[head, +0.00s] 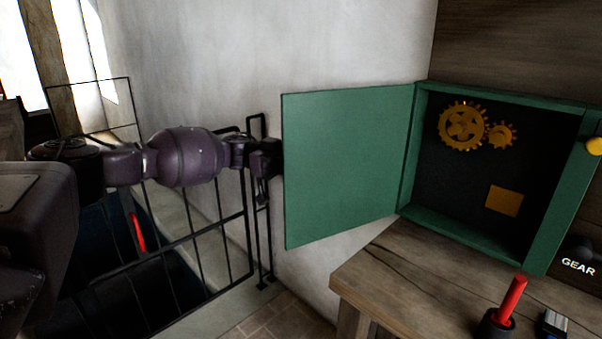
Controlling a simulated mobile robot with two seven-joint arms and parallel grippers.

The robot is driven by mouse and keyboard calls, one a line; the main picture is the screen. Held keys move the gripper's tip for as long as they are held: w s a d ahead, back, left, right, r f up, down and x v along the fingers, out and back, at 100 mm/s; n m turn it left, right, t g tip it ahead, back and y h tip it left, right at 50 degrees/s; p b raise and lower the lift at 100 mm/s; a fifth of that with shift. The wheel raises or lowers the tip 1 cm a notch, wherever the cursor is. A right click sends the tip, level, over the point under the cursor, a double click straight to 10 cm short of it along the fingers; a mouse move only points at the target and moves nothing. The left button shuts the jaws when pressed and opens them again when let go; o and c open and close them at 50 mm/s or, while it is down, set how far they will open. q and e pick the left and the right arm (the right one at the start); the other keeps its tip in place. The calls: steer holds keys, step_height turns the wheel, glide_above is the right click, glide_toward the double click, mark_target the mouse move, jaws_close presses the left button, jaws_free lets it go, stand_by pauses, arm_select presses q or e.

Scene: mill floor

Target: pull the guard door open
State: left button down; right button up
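The green guard door (345,165) stands wide open, swung out to the left of its green box (411,150) on the wall. Its flat inner face is toward me and no handle shows on it. Inside the box are a large yellow gear (463,126), a small yellow gear (501,135) and a yellow square plate (503,201). My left gripper (268,160) is at the door's free edge, on its far side. Its fingertips are hidden behind the door, so I cannot tell whether they grip anything. My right gripper is out of view.
A wooden bench (395,272) stands below the box, with a red-handled lever (511,299) on it. A "GEAR" label (578,266) is at the right edge. A black metal railing (205,245) runs below my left arm. Bare wall (265,60) lies behind the door.

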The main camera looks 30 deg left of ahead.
arm_select(q)
steer(key=shift+w+r, duration=0.15)
steer(key=shift+r, duration=0.05)
stand_by(0.3)
steer(key=c, duration=1.4)
jaws_free()
steer(key=shift+o, duration=1.3)
steer(key=shift+w+d+f, duration=0.1)
steer(key=shift+d, duration=0.1)
steer(key=shift+a, duration=0.1)
steer(key=shift+a+f, duration=0.1)
steer(key=shift+a, duration=0.1)
steer(key=a+b, duration=0.1)
steer(key=a, duration=0.9)
steer(key=shift+s+a, duration=0.25)
steer(key=shift+s, duration=0.05)
